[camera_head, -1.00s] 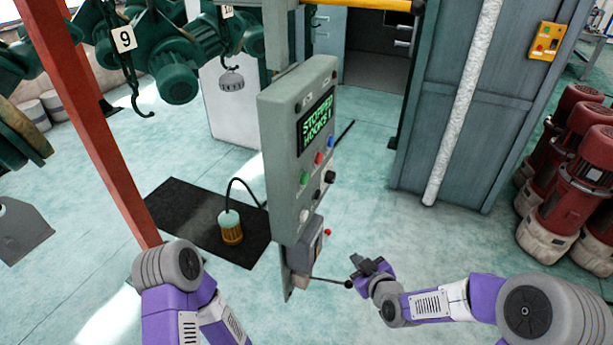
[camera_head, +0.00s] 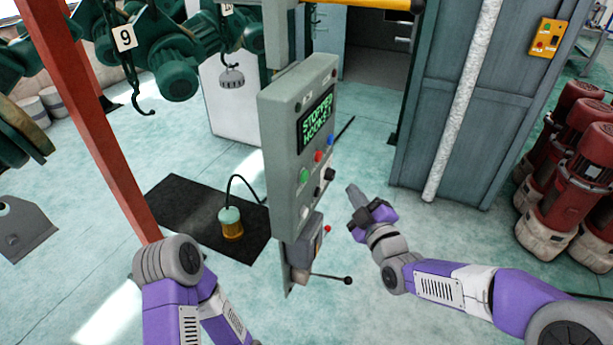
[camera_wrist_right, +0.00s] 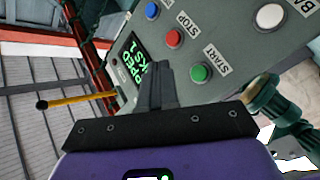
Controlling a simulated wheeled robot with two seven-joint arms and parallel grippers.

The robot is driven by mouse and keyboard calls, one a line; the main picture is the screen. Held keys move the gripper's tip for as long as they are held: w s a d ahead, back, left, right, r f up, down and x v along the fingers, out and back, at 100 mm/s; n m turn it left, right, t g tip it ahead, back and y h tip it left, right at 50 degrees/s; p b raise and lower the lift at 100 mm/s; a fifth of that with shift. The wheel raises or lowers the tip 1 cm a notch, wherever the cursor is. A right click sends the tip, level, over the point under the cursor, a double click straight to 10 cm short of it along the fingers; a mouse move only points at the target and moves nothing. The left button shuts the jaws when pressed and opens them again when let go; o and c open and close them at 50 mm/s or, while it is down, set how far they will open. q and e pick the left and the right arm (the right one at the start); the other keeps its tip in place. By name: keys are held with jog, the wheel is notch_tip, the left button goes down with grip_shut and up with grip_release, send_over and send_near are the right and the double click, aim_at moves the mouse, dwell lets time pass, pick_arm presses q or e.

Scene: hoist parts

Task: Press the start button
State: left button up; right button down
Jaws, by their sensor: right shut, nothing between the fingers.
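The green start button (camera_head: 304,175) is on the front of the grey control box, below the display (camera_head: 316,119), which reads STOPPED. In the right wrist view the green button (camera_wrist_right: 201,73) has a START label beside it, and the red button (camera_wrist_right: 174,38) is labelled STOP. My right gripper (camera_head: 351,189) is shut and empty, to the right of the control box and apart from it. In the wrist view its fingertips (camera_wrist_right: 154,68) appear left of the green button; the gap in depth is hard to judge. My left gripper is out of view; only its arm shows.
A lever with a black knob (camera_head: 348,280) sticks out below the control box. A red post (camera_head: 95,130) stands left. Red motors (camera_head: 555,170) stand right. Floor right of the box is open.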

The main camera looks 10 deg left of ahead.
aim_at(304, 176)
jog(key=w+a+p, duration=0.1)
jog(key=w+a, duration=0.1)
jog(key=a, duration=0.6)
jog(key=shift+w, duration=0.25)
dwell(1.8)
jog(key=shift+w+a+b, duration=0.15)
jog(key=shift+a+b, duration=0.15)
jog(key=shift+a, duration=0.1)
